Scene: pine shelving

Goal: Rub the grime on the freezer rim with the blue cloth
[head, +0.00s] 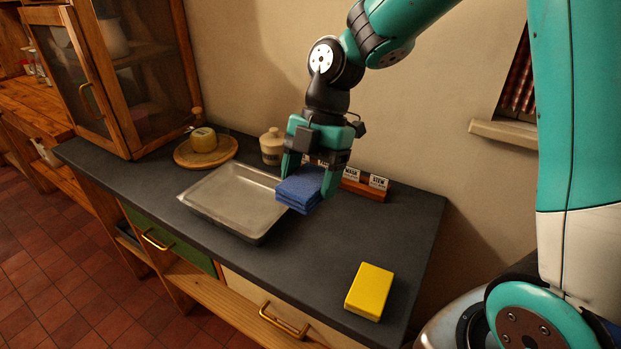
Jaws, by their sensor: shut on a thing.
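A folded blue cloth (300,188) is held in my gripper (307,180), whose two teal fingers are shut on it from the left and right. The cloth is just at the right end of a shallow grey metal tray (243,231) on the dark counter. I cannot tell whether the cloth touches the tray or the counter. I see no freezer, freezer rim or clear grime in this view.
A yellow block (369,290) lies on the dark counter (305,275) at the right front. Behind are a round wooden board (183,159) with a yellow item, a beige jar (271,148) and a rack with labelled cards (377,182). A glass-door cabinet (88,85) stands left.

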